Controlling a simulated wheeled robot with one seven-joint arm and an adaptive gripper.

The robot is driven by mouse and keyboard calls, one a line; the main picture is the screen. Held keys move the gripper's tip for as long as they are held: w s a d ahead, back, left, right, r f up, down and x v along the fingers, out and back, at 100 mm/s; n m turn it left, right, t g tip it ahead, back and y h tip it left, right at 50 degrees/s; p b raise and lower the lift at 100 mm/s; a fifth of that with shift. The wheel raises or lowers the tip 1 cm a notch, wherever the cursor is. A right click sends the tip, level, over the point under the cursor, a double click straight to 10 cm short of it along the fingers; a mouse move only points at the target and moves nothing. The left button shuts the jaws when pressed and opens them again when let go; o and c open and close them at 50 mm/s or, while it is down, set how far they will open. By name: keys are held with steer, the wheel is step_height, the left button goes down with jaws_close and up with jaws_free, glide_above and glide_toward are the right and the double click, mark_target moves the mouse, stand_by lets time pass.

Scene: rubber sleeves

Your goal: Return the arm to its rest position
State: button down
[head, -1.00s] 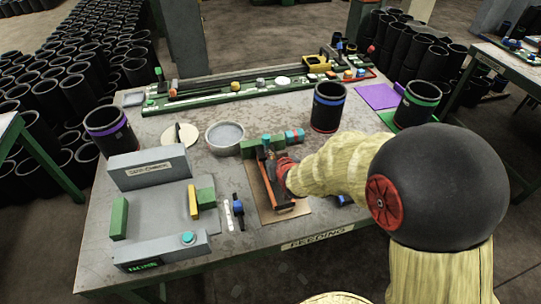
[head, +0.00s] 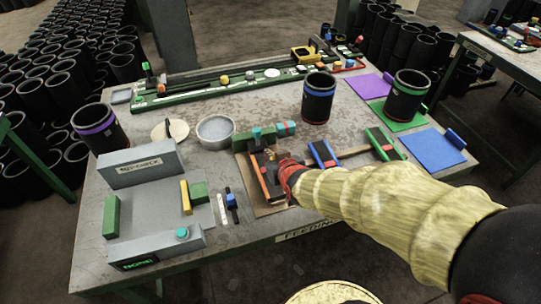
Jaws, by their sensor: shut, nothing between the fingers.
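My arm, in a pale yellow ribbed cover with a black joint, comes in from the lower right in the head view. Its end, my gripper (head: 266,178), is over the brown board (head: 262,210) at the front middle of the table. The gripper is shut with nothing in it. The board is partly hidden beneath it, and I cannot tell whether the gripper touches it.
A grey fixture labelled for checking (head: 145,168) stands left. Black sleeves with purple (head: 97,130), blue (head: 318,100) and green (head: 408,101) bands stand on the table. A grey bowl (head: 215,131) is behind the board. A blue mat (head: 433,148) lies bare at right.

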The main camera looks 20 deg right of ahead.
steer(key=s+f+g, duration=0.1)
steer(key=s+f, duration=0.1)
steer(key=s+f+g, duration=0.1)
steer(key=s+f, duration=0.1)
steer(key=shift+f+g, duration=0.3)
steer(key=shift+f, duration=0.05)
steer(key=s, duration=0.1)
steer(key=s+g, duration=0.1)
steer(key=s, duration=0.1)
steer(key=shift+f, duration=0.35)
steer(key=s+r+g+p, duration=0.1)
steer(key=s+r+g, duration=0.1)
steer(key=s+r, duration=1.4)
step_height(320, 180, up, 3)
steer(key=shift+s+f, duration=0.1)
steer(key=shift+s, duration=0.05)
